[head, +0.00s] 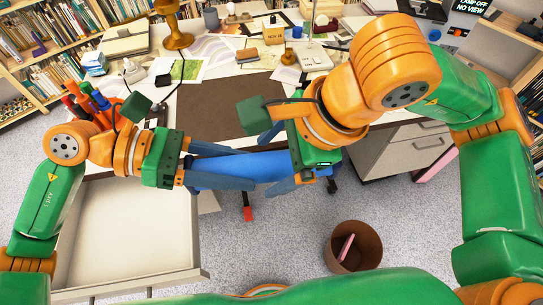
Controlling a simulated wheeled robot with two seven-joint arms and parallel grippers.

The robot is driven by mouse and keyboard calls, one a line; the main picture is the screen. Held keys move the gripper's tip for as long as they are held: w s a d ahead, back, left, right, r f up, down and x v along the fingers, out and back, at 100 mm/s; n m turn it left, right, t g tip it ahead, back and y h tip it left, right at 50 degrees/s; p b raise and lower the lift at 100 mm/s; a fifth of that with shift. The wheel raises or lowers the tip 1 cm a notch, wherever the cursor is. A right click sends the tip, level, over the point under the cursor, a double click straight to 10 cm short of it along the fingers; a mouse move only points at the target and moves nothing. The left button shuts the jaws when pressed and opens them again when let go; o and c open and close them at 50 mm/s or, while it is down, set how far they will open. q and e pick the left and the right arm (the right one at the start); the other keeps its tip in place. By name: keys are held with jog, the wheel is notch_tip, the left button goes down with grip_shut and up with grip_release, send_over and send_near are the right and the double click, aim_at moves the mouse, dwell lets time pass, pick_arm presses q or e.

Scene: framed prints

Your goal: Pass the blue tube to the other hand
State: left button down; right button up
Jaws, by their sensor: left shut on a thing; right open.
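The blue tube (243,168) lies roughly level in the air between my two grippers, in front of the desk's near edge. My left gripper (246,168) comes in from the left and is shut on the tube, with its fingers along it. My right gripper (274,170) comes in from the right at the tube's right part. Its fingers are open, one above and one below the tube. Whether they touch the tube cannot be told. The tube's right end is partly hidden by the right gripper.
The desk (230,85) behind holds papers, a brown mat (205,112), a brass lamp stand (176,38) and small boxes. An open empty drawer (130,225) juts out at lower left. A brown bin (354,246) stands on the floor. Bookshelves line the back left.

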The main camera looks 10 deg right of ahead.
jog(key=shift+a+f, duration=0.15)
jog(key=shift+f, duration=0.2)
jog(key=c, duration=1.4)
pick_arm(q)
jog(key=shift+c, duration=0.7)
grip_release()
pick_arm(e)
grip_shut()
